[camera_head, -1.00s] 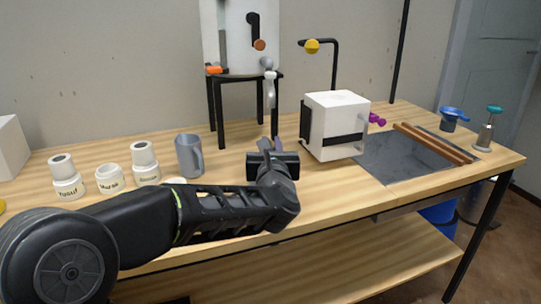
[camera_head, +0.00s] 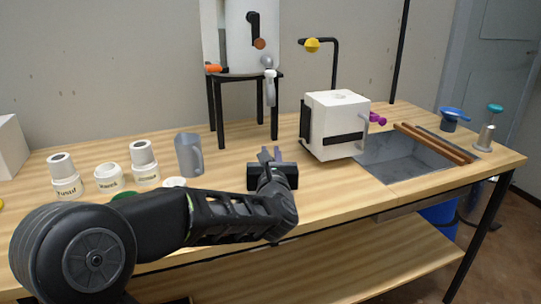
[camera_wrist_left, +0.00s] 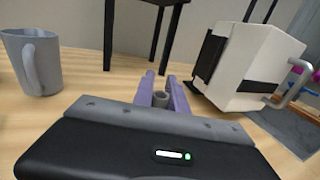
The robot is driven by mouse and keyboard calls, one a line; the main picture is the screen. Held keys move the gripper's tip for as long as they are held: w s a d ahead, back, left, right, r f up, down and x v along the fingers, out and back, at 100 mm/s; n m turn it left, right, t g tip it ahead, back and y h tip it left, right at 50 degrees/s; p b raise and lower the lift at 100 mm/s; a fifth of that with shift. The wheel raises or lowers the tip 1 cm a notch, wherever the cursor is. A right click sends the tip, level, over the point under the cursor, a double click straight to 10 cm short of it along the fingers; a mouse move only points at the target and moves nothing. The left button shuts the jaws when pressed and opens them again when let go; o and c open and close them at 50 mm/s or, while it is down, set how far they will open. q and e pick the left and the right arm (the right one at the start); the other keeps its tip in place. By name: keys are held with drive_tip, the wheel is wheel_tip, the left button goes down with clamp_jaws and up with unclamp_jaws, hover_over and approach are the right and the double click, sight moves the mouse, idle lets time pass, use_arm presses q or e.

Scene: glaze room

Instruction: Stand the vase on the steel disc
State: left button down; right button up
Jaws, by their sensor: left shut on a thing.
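My left gripper (camera_head: 268,155) reaches over the middle of the table. In the left wrist view its purple-grey fingers (camera_wrist_left: 162,92) are shut on a small grey thing with a round, open top (camera_wrist_left: 160,101), which may be the vase. It stands upright between the fingers; its lower part is hidden, so I cannot tell whether it touches the table. In the head view the hand hides it. I cannot make out the steel disc for sure. A flat, pale round thing (camera_head: 174,182) lies left of the gripper, behind my arm. My right gripper is not in view.
A grey jug (camera_head: 189,155) and several labelled white pots (camera_head: 109,178) stand to the left. A black-legged stand (camera_head: 243,78) is behind the gripper. A white box-like machine (camera_head: 336,113) and a sunken basin (camera_head: 396,160) are to the right. A green thing (camera_head: 123,196) shows behind my arm.

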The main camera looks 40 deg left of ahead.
use_arm(q)
drive_tip(key=c, duration=1.3)
unclamp_jaws()
drive_tip(key=shift+r, duration=0.1)
drive_tip(key=v, duration=1.2)
drive_tip(key=shift+p, duration=0.35)
